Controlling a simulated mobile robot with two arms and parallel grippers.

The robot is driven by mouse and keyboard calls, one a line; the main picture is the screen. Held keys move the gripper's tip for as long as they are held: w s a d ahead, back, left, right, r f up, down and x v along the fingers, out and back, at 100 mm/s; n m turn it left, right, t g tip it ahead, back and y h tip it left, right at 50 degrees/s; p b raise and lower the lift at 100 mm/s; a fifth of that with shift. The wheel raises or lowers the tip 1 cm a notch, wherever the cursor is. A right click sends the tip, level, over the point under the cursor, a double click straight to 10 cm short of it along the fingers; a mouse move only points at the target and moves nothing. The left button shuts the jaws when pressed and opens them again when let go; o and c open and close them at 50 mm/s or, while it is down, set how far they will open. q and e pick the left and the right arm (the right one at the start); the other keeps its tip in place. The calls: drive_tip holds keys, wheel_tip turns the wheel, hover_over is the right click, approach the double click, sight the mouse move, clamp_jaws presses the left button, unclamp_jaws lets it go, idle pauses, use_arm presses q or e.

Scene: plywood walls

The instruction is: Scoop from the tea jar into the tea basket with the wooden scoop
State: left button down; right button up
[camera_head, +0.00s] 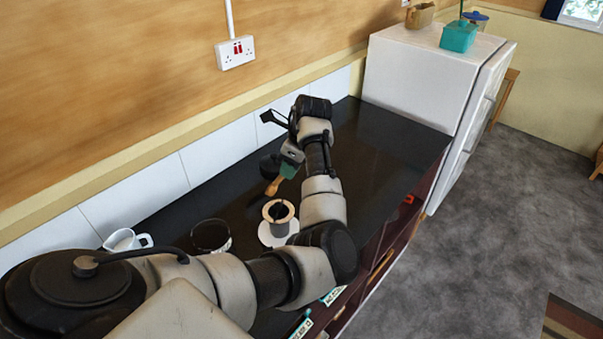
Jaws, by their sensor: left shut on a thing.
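My left gripper (289,166) hangs over the black counter, pointing down, and is shut on the wooden scoop (273,187). The scoop's light-brown end sticks out below the greenish fingers, down and to the left. Just below it in the picture stands the tea basket (279,211), a round vessel with a wide tan rim, on a white saucer (266,237). The scoop looks apart from the basket. A dark, glassy round jar (211,236), likely the tea jar, stands to the left of the basket; its contents cannot be made out. My right gripper is out of view.
A white jug (126,240) stands at the counter's left, by the tiled wall. A dark round object (269,166) lies behind the scoop, partly hidden. The black counter (385,150) is clear toward the white fridge (425,80). My arm hides the front counter.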

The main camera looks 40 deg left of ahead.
use_arm(q)
drive_tip(key=a+h, duration=0.1)
drive_tip(key=s+a+r+t+h, duration=0.1)
drive_tip(key=shift+r+h, duration=0.25)
drive_tip(key=shift+h, duration=0.15)
drive_tip(key=shift+w+d+r+y, duration=0.15)
drive_tip(key=shift+w+d+y, duration=0.1)
drive_tip(key=shift+d+y, duration=0.15)
drive_tip(key=shift+w+d+r+g+y, duration=0.15)
drive_tip(key=shift+d+r+g+y, duration=0.3)
drive_tip(key=shift+y, duration=0.15)
drive_tip(key=shift+s+a+f+t+h, duration=0.25)
drive_tip(key=shift+a+f+t+h, duration=0.25)
drive_tip(key=shift+h, duration=0.2)
drive_tip(key=shift+f, duration=0.3)
drive_tip(key=shift+f+g+y, duration=0.25)
drive_tip(key=shift+g+y, duration=0.1)
drive_tip(key=shift+y, duration=0.05)
drive_tip(key=shift+w+d+f+y, duration=0.15)
drive_tip(key=shift+y, duration=0.25)
drive_tip(key=w+d+f+g+y+b, duration=0.3)
drive_tip(key=d+g+y, duration=0.2)
drive_tip(key=y, duration=0.5)
drive_tip(key=shift+d+f+y, duration=0.3)
drive_tip(key=shift+d+y, duration=0.1)
drive_tip(key=shift+d, duration=0.55)
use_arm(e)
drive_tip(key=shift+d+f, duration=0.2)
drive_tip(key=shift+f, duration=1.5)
